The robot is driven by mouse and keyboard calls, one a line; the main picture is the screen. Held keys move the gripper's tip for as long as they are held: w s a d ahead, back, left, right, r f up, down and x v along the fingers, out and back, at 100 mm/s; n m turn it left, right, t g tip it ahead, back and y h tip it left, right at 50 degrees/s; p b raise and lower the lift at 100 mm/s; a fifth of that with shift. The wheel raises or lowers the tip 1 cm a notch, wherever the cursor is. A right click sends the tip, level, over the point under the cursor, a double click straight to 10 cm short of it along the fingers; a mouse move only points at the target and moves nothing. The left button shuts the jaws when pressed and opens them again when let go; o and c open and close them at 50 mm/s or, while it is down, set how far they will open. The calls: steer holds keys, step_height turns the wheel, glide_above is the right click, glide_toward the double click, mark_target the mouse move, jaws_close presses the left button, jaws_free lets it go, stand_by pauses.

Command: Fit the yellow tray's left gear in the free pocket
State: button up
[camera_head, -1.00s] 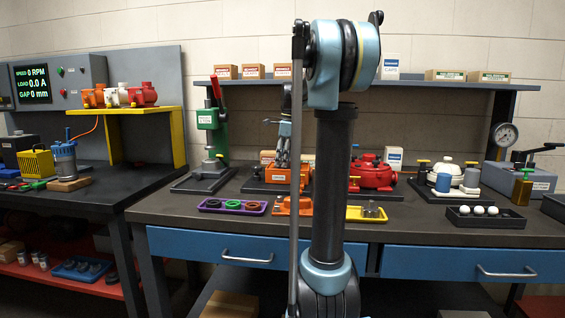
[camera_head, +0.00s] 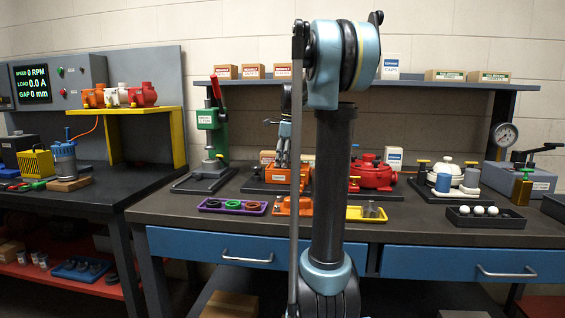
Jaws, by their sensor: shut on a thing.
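The yellow tray (camera_head: 353,214) lies on the bench just right of my arm, which hides its left part. Grey metal gears (camera_head: 372,210) show in it. My gripper (camera_head: 281,161) points down over an orange housing (camera_head: 280,175) on a dark base at the back of the bench. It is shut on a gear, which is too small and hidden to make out. The free pocket cannot be made out from here. Whether the held gear touches the housing cannot be told.
A purple tray (camera_head: 215,208) with several rings lies left, beside an orange block (camera_head: 282,206). A green press (camera_head: 212,130) stands left of the housing, a red pump (camera_head: 373,175) right. A black tray (camera_head: 485,221) with white balls is further right.

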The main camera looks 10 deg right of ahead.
steer(key=shift+r, duration=0.15)
steer(key=o, duration=1.3)
steer(key=shift+r, duration=3)
steer(key=r, duration=0.4)
steer(key=d+r, duration=0.1)
steer(key=r, duration=0.6)
steer(key=shift+s+d+r, duration=0.15)
steer(key=shift+d+r, duration=0.25)
